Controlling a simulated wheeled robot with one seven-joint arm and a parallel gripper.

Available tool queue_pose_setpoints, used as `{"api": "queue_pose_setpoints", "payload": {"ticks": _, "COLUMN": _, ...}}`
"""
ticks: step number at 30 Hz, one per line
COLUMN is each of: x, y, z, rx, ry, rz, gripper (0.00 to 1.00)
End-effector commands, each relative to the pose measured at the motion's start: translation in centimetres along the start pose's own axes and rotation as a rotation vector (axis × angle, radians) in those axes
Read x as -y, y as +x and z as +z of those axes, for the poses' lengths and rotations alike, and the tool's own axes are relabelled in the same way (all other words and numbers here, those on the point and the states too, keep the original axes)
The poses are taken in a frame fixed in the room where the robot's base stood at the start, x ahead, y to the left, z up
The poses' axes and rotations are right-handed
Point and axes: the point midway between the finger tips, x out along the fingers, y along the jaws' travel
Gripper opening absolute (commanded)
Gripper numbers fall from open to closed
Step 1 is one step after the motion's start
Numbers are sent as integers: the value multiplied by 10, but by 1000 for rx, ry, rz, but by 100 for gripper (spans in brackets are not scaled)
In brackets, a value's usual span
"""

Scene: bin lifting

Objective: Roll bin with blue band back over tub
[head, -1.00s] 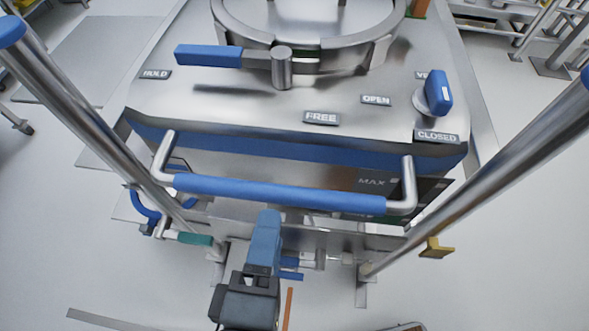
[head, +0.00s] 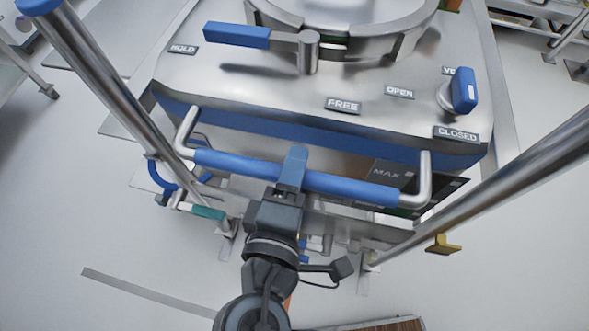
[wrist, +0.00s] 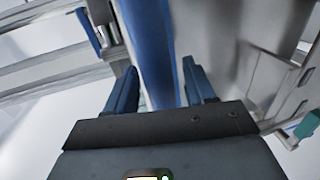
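The bin (head: 320,95) is a steel box with a blue band (head: 260,122) around its upper side. A push bar with a blue grip (head: 345,186) runs along its near side between bent steel ends. My gripper (head: 292,170) is at the middle of this grip, with one blue finger over it in the head view. In the wrist view, my gripper (wrist: 160,88) has its fingers apart. The blue bar (wrist: 152,50) runs between them, with a gap visible at the right finger. No tub can be made out clearly.
Steel posts stand left (head: 105,95) and right (head: 500,185) of the bin. A blue lever (head: 238,36) and a blue knob (head: 464,90) are on its top. A yellow tab (head: 443,244) sits by the right post. Open floor lies at both sides.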

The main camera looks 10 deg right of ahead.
Motion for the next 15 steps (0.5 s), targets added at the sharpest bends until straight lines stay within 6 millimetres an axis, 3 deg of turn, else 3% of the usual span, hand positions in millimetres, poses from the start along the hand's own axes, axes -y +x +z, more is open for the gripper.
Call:
{"api": "queue_pose_setpoints", "payload": {"ticks": 2, "x": 0, "y": 0, "z": 0, "rx": 0, "ry": 0, "rz": 0, "gripper": 48}}
{"api": "queue_pose_setpoints", "payload": {"ticks": 15, "x": 0, "y": 0, "z": 0, "rx": 0, "ry": 0, "rz": -1, "gripper": 6}}
